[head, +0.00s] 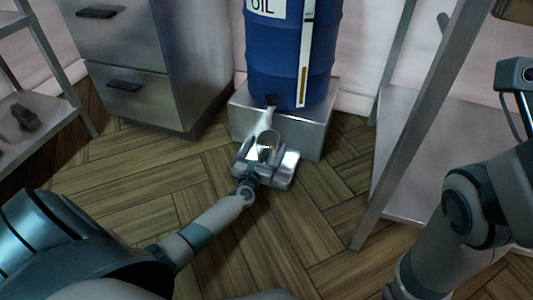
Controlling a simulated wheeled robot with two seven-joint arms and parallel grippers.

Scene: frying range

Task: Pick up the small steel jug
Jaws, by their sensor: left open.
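The small steel jug (268,143) shows as a shiny rounded shape on the near side of the steel block, below the oil drum's tap. My left gripper (265,152) is open and right at the jug, reaching from the lower left. The gripper's body hides the lower part of the jug. I cannot tell whether the fingers touch it. My right arm stands at the right edge, and its fingertips are not in view.
A blue oil drum (283,55) with a dark tap (271,99) stands on a steel block (316,128). A steel drawer cabinet (187,75) is at the left. A metal rack (385,185) stands at the right. The wooden floor (125,170) between them is clear.

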